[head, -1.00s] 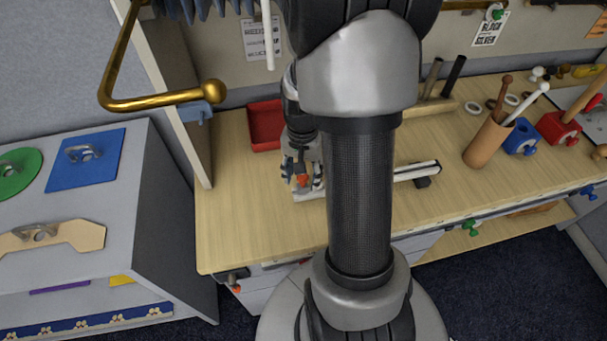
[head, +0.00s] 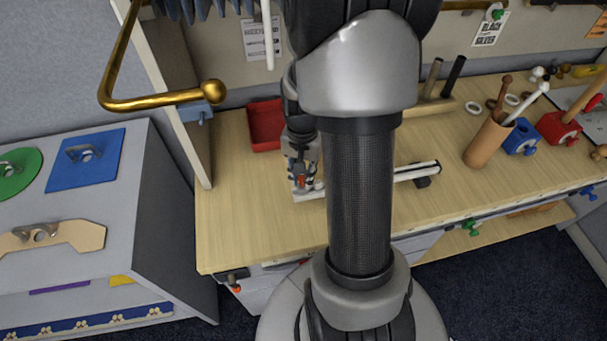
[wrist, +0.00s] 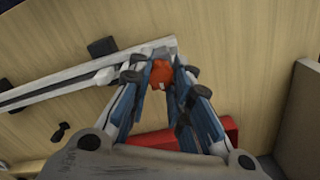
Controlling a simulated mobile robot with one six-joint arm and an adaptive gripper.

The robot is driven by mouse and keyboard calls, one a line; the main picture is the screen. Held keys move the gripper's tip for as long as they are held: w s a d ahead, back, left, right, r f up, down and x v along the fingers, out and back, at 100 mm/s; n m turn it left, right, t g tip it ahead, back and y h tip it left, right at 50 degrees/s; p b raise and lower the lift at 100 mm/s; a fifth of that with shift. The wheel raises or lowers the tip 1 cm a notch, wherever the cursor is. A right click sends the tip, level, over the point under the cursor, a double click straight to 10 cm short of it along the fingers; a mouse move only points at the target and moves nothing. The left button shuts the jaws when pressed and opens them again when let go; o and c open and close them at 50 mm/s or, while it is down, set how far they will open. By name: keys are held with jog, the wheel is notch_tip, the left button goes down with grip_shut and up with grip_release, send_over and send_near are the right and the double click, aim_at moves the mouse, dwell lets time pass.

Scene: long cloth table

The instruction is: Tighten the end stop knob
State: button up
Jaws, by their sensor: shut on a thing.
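The orange-red end stop knob (wrist: 160,73) sits between my fingertips at the end of a pale slotted rail (wrist: 75,85) in the wrist view. My gripper (wrist: 163,66) is shut on the knob, with a finger on either side. In the head view my gripper (head: 303,179) points down at the left end of the rail (head: 418,172), and a little orange of the knob (head: 300,182) shows between the fingers. My arm hides the middle of the rail there. The fingers cover the knob's sides, and the stop under it is hardly visible.
A red tray (head: 264,127) stands behind my gripper on the wooden table (head: 240,220). A grey panel (head: 185,90) rises at the left. A brown cup of sticks (head: 486,143) and blue and red blocks stand at the right. The table's front left is clear.

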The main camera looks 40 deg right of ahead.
jog(key=m, duration=0.4)
jog(key=shift+m, duration=0.3)
jog(key=m, duration=0.6)
jog(key=shift+p, duration=0.3)
jog(key=m, duration=0.4)
jog(key=shift+m, duration=0.3)
jog(key=m, duration=0.6)
jog(key=o, duration=0.4)
jog(key=shift+m, duration=0.4)
jog(key=o, duration=1.4)
jog(key=shift+r+p, duration=0.1)
jog(key=shift+p, duration=0.25)
